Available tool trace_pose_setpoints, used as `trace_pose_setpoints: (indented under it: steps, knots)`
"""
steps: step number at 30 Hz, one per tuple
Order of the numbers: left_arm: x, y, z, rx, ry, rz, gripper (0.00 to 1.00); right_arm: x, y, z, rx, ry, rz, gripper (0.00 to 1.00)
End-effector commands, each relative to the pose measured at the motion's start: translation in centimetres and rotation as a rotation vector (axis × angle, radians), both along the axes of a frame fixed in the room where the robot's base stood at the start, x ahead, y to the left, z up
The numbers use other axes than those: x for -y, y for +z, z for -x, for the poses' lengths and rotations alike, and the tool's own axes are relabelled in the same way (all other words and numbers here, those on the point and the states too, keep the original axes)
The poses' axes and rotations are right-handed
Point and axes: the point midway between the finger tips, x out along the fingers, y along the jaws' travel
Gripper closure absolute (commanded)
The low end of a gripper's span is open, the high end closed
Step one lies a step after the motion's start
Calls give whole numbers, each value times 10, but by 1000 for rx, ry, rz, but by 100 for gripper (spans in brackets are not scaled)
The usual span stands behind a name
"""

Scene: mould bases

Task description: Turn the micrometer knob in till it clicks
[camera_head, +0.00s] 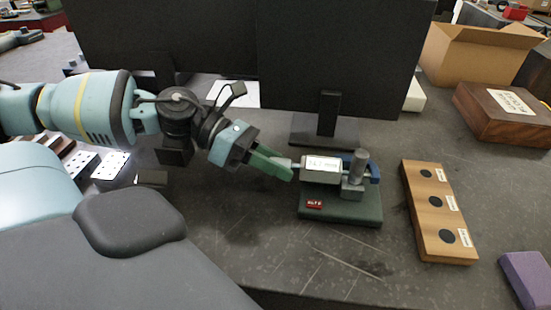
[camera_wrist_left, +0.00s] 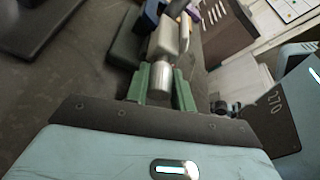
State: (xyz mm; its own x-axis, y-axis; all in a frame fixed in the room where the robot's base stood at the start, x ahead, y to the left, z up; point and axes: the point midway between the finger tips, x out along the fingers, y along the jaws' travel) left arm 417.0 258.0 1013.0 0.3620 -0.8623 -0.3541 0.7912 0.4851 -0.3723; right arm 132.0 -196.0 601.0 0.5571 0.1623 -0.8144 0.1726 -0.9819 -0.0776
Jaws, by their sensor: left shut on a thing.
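The micrometer (camera_head: 321,169) is held on a dark green base (camera_head: 340,205) in the middle of the table. It has a white readout, a blue frame part on its right and a grey upright cylinder (camera_head: 359,166). My left gripper (camera_head: 290,168) comes in from the left with green fingers. It is shut on the micrometer knob (camera_wrist_left: 160,78), a metal cylinder between the fingers in the left wrist view. The fingers hide part of the knob. The readout digits are too small to read surely. My right gripper is not in view.
A wooden board (camera_head: 437,212) with several dark round spots stands right of the base. A purple block (camera_head: 527,278) lies at the front right. A monitor (camera_head: 335,60) stands behind, with a wooden box (camera_head: 505,112) and an open carton (camera_head: 480,55) at the back right. The table in front is clear.

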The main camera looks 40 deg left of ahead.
Motion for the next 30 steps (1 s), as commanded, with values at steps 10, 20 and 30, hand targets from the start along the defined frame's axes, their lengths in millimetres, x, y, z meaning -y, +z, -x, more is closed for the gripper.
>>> trace_pose_setpoints:
  steps: [10, 20, 30]
  knots:
    - [1, 3, 1, 246, 0, -149, 99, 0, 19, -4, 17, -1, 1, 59]
    - [1, 1, 1, 457, -2, -283, 99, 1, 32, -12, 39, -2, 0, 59]
    - [0, 0, 1, 607, -1, -373, 99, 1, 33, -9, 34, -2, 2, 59]
